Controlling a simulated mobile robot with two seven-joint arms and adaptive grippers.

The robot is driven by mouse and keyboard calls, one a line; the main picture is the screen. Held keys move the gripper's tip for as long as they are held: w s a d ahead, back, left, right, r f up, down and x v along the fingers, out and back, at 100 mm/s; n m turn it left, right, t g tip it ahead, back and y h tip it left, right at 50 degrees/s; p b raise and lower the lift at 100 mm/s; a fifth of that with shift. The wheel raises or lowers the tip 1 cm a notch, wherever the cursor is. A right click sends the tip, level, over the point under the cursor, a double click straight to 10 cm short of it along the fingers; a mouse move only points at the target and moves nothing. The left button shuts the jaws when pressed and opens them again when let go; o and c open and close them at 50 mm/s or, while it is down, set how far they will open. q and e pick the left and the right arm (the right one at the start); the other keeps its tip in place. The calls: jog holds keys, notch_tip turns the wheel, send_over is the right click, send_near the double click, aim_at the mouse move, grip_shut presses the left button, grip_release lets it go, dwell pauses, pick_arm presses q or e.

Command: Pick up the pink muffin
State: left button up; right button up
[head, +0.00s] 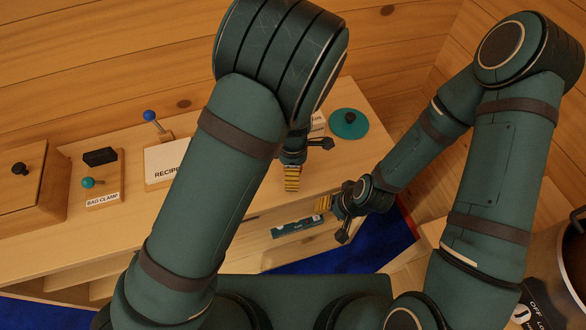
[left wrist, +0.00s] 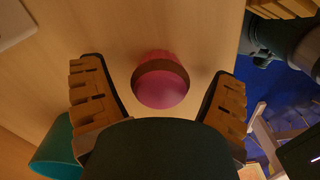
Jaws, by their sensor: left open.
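The pink muffin (left wrist: 162,88) sits on the light wooden top in the left wrist view, a pink round shape with a brown band. It lies between the two spread fingers of my left gripper (left wrist: 158,76), with gaps on both sides. My left gripper (head: 291,178) is open and points down at the counter in the head view, where I cannot make out the muffin. My right gripper (head: 328,205) is near the counter's front edge, to the right of the left one. I cannot tell whether its fingers are apart.
A teal object (left wrist: 60,150) stands near my left gripper. Blue floor (head: 345,255) lies in front.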

pick_arm(q)
jog(key=c, duration=1.3)
jog(key=shift+c, duration=0.2)
jog(key=shift+r, duration=0.1)
